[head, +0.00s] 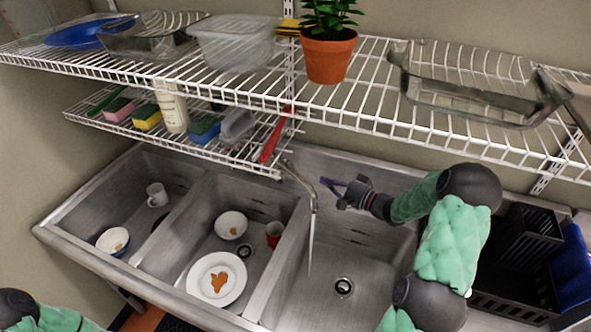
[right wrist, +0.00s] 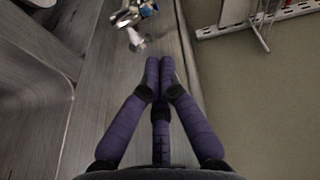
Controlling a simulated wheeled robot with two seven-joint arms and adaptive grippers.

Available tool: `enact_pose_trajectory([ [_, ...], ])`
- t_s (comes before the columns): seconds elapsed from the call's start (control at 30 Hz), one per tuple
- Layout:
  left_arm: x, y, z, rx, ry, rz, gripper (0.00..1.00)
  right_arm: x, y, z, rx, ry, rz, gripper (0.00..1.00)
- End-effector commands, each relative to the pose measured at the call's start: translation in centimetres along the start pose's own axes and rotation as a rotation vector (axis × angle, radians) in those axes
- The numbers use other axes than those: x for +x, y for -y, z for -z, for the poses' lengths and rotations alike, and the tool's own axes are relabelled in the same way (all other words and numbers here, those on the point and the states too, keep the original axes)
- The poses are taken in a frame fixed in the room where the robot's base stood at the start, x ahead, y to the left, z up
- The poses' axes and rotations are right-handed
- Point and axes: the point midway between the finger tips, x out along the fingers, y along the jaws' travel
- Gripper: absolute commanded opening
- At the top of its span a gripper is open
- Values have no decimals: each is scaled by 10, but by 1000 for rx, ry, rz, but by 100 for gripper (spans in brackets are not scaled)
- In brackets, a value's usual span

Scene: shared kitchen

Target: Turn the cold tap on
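The metal tap (head: 303,185) stands at the back of the sink, its spout over the right basin. A thin pale line, which looks like running water (head: 310,245), drops from the spout into that basin. In the right wrist view, the tap's metal body (right wrist: 136,40) shows at the top, with a blue-marked part (right wrist: 125,16); the handles are too small to tell apart. My right gripper (head: 326,183) is just right of the spout. In the wrist view its purple fingertips (right wrist: 159,66) are together and empty, a little short of the tap. My left gripper is out of view.
A wire shelf (head: 370,105) with a potted plant (head: 328,55) and a glass dish (head: 480,95) hangs above. A lower rack (head: 190,140) holds sponges and a bottle. Dishes lie in the left and middle basins. A black crate (head: 510,290) stands at right.

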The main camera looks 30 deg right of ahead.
Motion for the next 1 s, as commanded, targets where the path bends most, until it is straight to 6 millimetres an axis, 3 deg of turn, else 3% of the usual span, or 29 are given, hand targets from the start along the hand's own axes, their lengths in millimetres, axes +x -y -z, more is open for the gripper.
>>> enact_pose_trajectory([
  [0.23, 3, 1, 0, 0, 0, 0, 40, 12, -1, 1, 34, 3, 0, 0],
  [0.7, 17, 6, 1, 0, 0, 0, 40, 85, -2, 0, 31, 3, 0, 0],
  [1.0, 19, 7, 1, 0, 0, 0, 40, 98, -1, 1, 32, 1, -1, 0],
])
